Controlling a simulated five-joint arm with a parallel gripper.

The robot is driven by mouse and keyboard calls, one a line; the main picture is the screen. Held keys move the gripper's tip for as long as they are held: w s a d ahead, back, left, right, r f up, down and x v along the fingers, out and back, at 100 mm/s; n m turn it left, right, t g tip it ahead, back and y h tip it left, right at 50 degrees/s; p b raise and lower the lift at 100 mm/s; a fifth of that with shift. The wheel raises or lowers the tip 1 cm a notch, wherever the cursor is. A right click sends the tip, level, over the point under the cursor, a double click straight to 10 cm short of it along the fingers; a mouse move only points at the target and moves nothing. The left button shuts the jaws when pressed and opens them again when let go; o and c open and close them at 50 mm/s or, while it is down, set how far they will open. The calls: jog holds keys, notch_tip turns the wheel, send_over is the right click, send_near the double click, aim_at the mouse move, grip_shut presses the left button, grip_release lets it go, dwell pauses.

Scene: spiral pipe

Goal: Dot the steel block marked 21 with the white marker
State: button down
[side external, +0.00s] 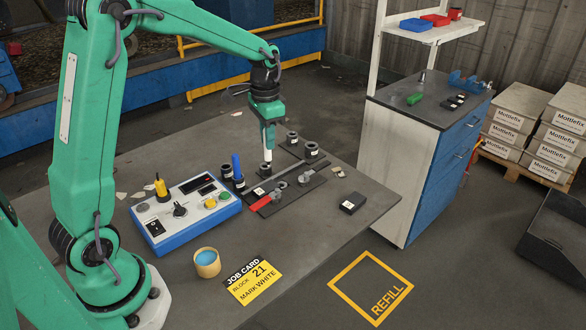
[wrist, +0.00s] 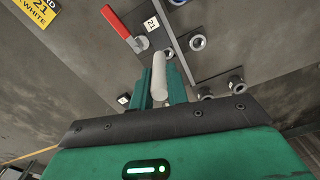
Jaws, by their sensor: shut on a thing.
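My gripper (side external: 268,122) is shut on the white marker (side external: 268,142), which points down, nearly upright. Its lower end is at a dark round holder (side external: 266,169); I cannot tell whether it is inside or just above. In the wrist view the marker (wrist: 159,72) sticks out between the fingers (wrist: 161,92). The steel block marked 21 (wrist: 151,24) lies beyond the marker, beside the red clamp handle (wrist: 118,22). In the side view a white label on a dark block (side external: 258,191) shows beside the red handle (side external: 260,203), too small to read.
A blue marker (side external: 236,165) stands in a holder left of my gripper. A blue-edged control box (side external: 186,211) stands further left. Dark labelled cups (side external: 312,150) stand behind on the right. A job card (side external: 252,279) and small tub (side external: 207,263) are at the front. A black box (side external: 352,202) sits right.

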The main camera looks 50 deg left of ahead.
aim_at(269, 159)
jog(key=shift+f, duration=2.8)
jog(key=shift+f, duration=0.65)
dwell(0.7)
jog(key=shift+r, duration=0.15)
jog(key=shift+r, duration=3.45)
